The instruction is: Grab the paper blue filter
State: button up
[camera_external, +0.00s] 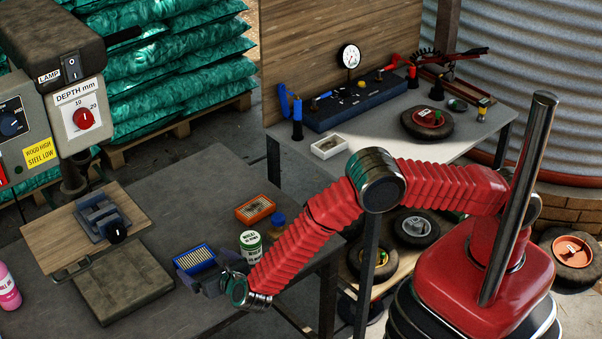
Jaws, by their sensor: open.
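The blue filter (195,259) has a blue frame around pale pleated paper. It lies near the right edge of the dark grey table. My gripper (205,277) is open and low at the table, right at the near side of the blue filter. Parts of the jaws overlap the filter's near edge in this view. I cannot tell whether the jaws are around it or touching it.
A green and white can (251,244) stands close to the right of the blue filter. An orange filter (255,209) and a blue cap (278,220) lie behind it. A drill press base (122,285) stands to the left. The table's front middle is clear.

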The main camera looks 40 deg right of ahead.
aim_at(197, 261)
jog(key=shift+w, duration=0.1)
jog(key=shift+a+x, duration=0.15)
jog(key=shift+x, duration=1.15)
jog(key=shift+a+x, duration=0.15)
jog(key=shift+x, duration=1.15)
jog(key=shift+f, duration=0.1)
jog(key=c, duration=0.9)
